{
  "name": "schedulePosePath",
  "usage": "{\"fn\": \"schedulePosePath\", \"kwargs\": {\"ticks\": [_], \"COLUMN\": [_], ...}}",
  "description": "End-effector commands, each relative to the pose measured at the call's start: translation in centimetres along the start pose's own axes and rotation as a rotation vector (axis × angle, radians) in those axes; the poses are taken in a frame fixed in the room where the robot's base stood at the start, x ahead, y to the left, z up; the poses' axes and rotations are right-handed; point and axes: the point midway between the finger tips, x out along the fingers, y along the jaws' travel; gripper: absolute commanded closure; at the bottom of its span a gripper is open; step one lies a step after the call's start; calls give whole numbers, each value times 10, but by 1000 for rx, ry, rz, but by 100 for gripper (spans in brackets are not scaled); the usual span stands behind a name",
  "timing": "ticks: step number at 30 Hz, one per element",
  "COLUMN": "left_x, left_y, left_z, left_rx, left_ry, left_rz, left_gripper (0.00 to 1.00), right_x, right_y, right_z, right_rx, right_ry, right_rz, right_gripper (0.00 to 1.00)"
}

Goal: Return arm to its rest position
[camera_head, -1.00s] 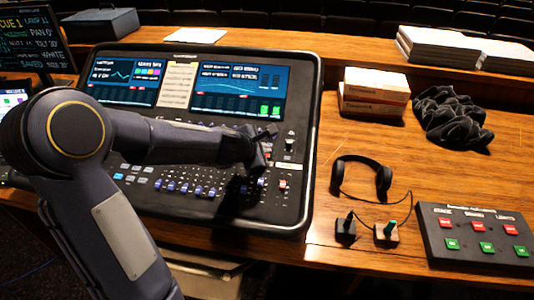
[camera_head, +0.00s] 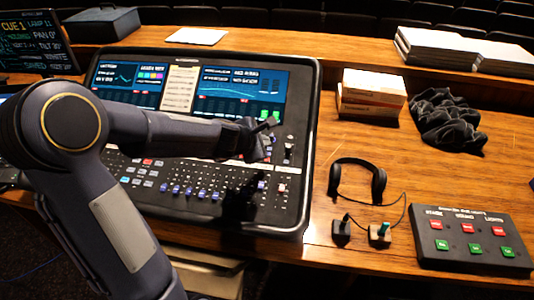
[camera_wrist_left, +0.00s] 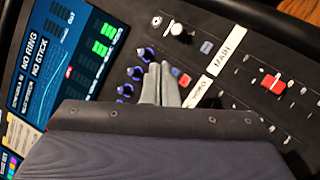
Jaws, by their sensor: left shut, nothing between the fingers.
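My left arm comes in from the left and reaches over the mixing desk (camera_head: 307,150). My left gripper (camera_head: 271,124) is above the right part of the desk, just below its right screen. It is shut and empty. In the left wrist view its two fingers (camera_wrist_left: 161,80) lie together over the desk surface, near blue knobs (camera_wrist_left: 136,73), a red button (camera_wrist_left: 183,79) and a strip labelled MAIN (camera_wrist_left: 227,49). The fingertips appear apart from the controls, though the exact gap is hard to tell. My right gripper is not in view.
Right of the desk are headphones (camera_head: 378,184), two small switches (camera_head: 341,231), a cue panel (camera_head: 472,240) with red and green buttons, boxes (camera_head: 371,93) and a black cloth (camera_head: 447,120). Papers (camera_head: 437,47) lie at the back. A cue monitor (camera_head: 30,42) stands far left.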

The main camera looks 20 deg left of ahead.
Motion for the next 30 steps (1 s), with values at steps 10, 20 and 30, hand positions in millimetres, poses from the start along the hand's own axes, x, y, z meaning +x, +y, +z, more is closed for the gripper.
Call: {"fn": "schedulePosePath", "kwargs": {"ticks": [10, 20, 30], "left_x": [-1, -1, -83], "left_y": [0, 0, -21], "left_z": [0, 0, 46], "left_rx": [0, 0, 506], "left_ry": [0, 0, -195], "left_rz": [-1, -1, -17], "left_gripper": [100, 100, 100], "right_x": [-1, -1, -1], "right_y": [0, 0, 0], "right_z": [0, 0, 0], "right_rx": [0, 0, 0], "right_ry": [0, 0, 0], "right_rz": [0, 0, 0], "right_gripper": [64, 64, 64]}}
